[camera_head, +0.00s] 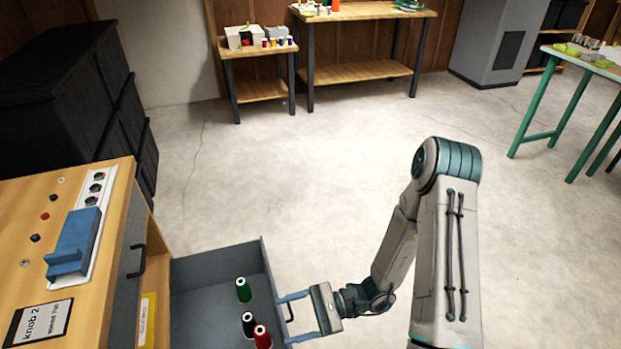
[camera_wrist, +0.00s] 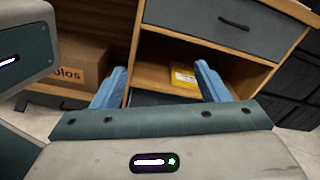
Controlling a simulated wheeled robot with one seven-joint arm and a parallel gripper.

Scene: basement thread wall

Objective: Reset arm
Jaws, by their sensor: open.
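My gripper (camera_head: 283,318) is open, its two blue fingers pointing left at the front panel of a pulled-out grey drawer (camera_head: 200,305). The fingers appear above and below the drawer's small handle in the head view; I cannot tell whether they touch it. In the wrist view the fingers (camera_wrist: 161,72) are spread wide with nothing seen gripped between them. My arm reaches in from the lower right. In the drawer stand a green spool (camera_head: 243,290), a black spool (camera_head: 249,324) and a red spool (camera_head: 262,337).
Black crates (camera_head: 60,90) stand behind. Tables (camera_head: 365,12) line the back; the middle floor (camera_head: 300,170) is clear.

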